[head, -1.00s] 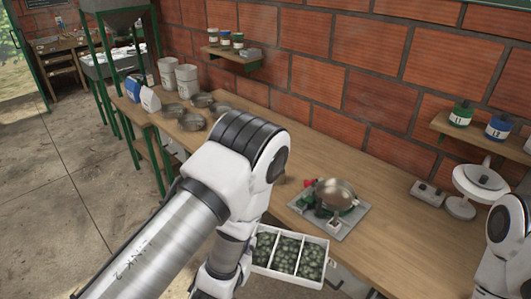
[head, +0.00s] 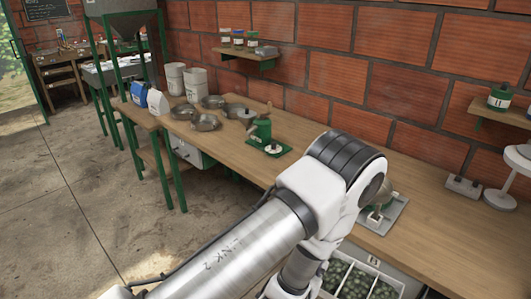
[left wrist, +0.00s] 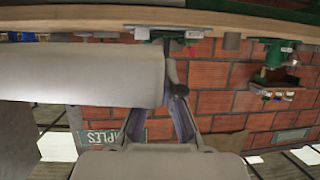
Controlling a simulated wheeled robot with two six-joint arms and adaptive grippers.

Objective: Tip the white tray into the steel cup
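A round steel vessel (head: 384,192), perhaps the steel cup, stands on a grey plate (head: 397,213) on the counter, mostly behind my left arm. My left gripper (left wrist: 156,122) shows in the left wrist view with its fingers apart. A large pale shape lies just beyond them; I cannot tell what it is or whether they touch it. The head view hides these fingers. My right gripper is out of view.
Steel pans (head: 205,122) and a green hand machine (head: 263,132) stand on the counter to the left, with white buckets (head: 195,82) behind. A white round device (head: 500,199) and a small grey box (head: 463,187) are at right. Counter between machine and pans' front is fairly clear.

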